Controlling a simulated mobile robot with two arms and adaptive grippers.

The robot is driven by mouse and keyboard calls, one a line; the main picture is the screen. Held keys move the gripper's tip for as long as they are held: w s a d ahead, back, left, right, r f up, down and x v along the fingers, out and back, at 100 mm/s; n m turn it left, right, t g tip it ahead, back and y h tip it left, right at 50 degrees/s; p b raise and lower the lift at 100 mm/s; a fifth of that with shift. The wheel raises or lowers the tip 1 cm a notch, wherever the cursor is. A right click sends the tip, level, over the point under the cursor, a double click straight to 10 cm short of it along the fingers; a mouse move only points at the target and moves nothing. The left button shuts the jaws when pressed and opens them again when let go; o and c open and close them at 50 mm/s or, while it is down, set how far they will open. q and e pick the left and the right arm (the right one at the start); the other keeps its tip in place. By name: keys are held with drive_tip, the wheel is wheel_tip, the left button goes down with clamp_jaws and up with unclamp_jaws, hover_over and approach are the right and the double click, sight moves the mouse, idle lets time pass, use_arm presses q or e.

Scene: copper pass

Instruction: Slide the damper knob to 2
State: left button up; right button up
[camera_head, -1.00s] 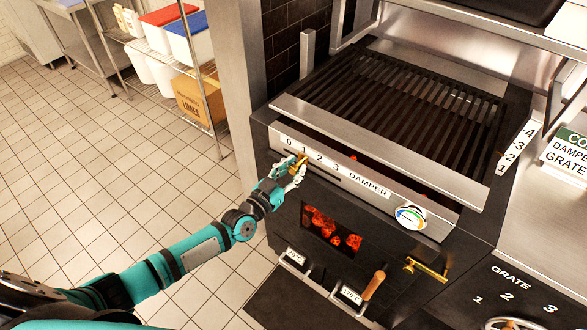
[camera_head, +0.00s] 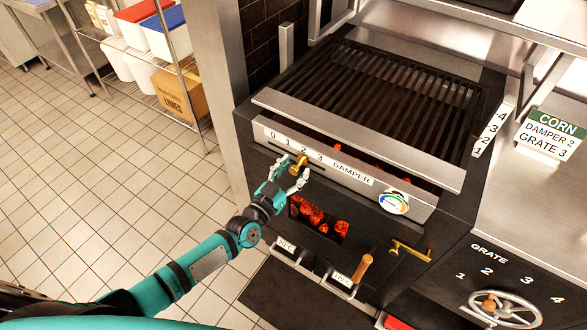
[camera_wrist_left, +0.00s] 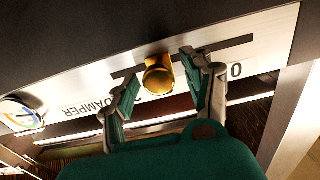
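The damper knob (camera_head: 299,164) is a brass knob on a slot in the grill's front panel. It sits at about the 2 of the DAMPER scale (camera_head: 335,166) in the head view. My left gripper (camera_head: 291,176) is at the knob, its fingers apart on either side. In the left wrist view the knob (camera_wrist_left: 158,76) lies between the fingertips (camera_wrist_left: 160,82). The finger on the 0 side is close to it; whether it touches I cannot tell. A gap shows on the other side. The digit by the knob is partly hidden there. My right gripper is out of view.
A gauge (camera_head: 393,203) is on the panel's right. Below are a window with glowing coals (camera_head: 318,216) and a brass handle (camera_head: 410,250). A sign (camera_head: 551,135) reads CORN, DAMPER 2, GRATE 3. A GRATE wheel (camera_head: 503,309) is at lower right. A wire shelf (camera_head: 190,66) stands left.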

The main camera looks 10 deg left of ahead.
use_arm(q)
drive_tip(key=shift+w, duration=0.15)
drive_tip(key=v, duration=1.2)
